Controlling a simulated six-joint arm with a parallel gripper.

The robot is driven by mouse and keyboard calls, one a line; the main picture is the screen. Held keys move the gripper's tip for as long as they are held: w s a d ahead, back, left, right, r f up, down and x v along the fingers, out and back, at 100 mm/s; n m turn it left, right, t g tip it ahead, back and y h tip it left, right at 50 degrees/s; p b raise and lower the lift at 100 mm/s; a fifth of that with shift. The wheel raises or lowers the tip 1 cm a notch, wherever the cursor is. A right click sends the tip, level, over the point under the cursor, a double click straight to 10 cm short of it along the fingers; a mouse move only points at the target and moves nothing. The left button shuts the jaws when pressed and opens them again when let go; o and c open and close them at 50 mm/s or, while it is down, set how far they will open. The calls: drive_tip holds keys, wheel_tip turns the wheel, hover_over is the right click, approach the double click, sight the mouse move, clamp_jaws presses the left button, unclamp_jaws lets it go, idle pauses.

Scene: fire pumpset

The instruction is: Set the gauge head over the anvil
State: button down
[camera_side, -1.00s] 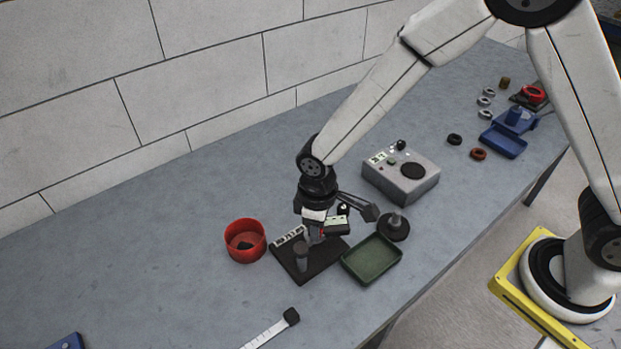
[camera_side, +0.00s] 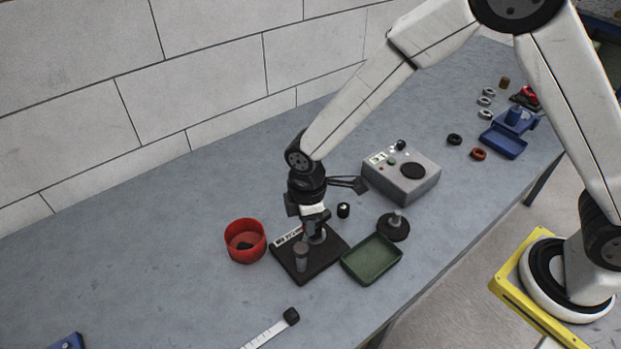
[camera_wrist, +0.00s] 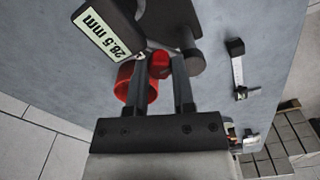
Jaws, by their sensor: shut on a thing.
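A dark stand plate (camera_side: 318,263) sits on the bench in the side view. A short grey cylinder, apparently the anvil (camera_side: 301,257), rises near its front left. The gauge head (camera_wrist: 97,25) shows in the wrist view as a dark body with a display reading 28.5 mm. A red knob (camera_wrist: 159,65) sits between my fingers beside it. My gripper (camera_side: 315,222) points down over the back middle of the plate and is shut on the gauge head. In the side view it largely hides the head. I cannot tell whether the head lines up with the anvil.
A red cup (camera_side: 245,242) stands left of the plate and a green tray (camera_side: 371,259) right of it. A round weighted base (camera_side: 393,227), a small black cylinder (camera_side: 343,210) and a grey control box (camera_side: 401,174) stand behind. A rule (camera_side: 267,330) lies in front.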

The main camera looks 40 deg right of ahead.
drive_tip(key=shift+w+a, duration=0.1)
drive_tip(key=c, duration=0.6)
unclamp_jaws()
drive_tip(key=shift+o, duration=0.7)
drive_tip(key=shift+r, duration=3.95)
